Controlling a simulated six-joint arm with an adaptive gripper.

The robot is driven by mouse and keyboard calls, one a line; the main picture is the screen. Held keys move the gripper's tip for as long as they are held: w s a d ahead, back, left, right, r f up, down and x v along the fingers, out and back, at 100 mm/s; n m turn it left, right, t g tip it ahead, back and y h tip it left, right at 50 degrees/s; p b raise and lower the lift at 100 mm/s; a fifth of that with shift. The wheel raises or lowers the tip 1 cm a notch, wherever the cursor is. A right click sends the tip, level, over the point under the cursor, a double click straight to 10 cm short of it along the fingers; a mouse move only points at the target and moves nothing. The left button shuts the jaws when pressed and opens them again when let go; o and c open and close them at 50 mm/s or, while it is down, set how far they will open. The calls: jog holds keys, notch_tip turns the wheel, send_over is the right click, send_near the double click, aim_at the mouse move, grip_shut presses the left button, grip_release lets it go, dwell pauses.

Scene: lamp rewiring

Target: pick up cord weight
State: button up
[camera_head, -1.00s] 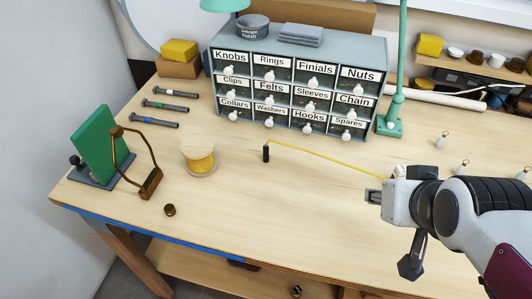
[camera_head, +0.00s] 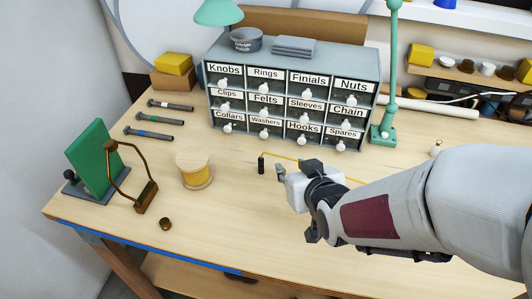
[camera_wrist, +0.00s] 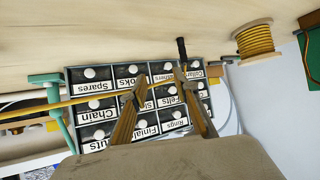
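A small upright black cylinder (camera_head: 261,165) stands on the table at the left end of a yellow cord (camera_head: 283,157); it looks like the cord weight. In the wrist view the black cylinder (camera_wrist: 182,49) shows beyond my fingertips, and the cord (camera_wrist: 75,101) runs across behind them from the left. My gripper (camera_head: 281,172) is just right of the cylinder, apart from it. In the wrist view its two fingers (camera_wrist: 160,82) are spread, with nothing seen held. My arm hides the cord's right part.
A spool of yellow cord (camera_head: 193,171) stands left of the cylinder. A small brown piece (camera_head: 165,224) lies near the front edge. A labelled drawer cabinet (camera_head: 290,98) stands behind. A green panel (camera_head: 91,159) and brown frame (camera_head: 146,196) stand at left.

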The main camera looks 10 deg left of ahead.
jog(key=n+y, duration=0.1)
jog(key=y, duration=0.1)
send_near(262, 166)
jog(key=w+a, duration=0.2)
jog(key=shift+a+f, duration=0.2)
jog(key=shift+a, duration=0.15)
jog(key=shift+w, duration=0.1)
jog(key=shift+x, duration=1.25)
jog(key=shift+f, duration=0.15)
jog(key=shift+w+a+f, duration=0.15)
jog(key=shift+w+f, duration=0.45)
jog(key=shift+w, duration=0.05)
jog(key=shift+w+a+f, duration=0.15)
jog(key=shift+w+f, duration=0.4)
jog(key=shift+w, duration=0.05)
jog(key=shift+x, duration=0.95)
jog(key=shift+r, duration=0.1)
jog(key=shift+c, duration=0.4)
grip_shut()
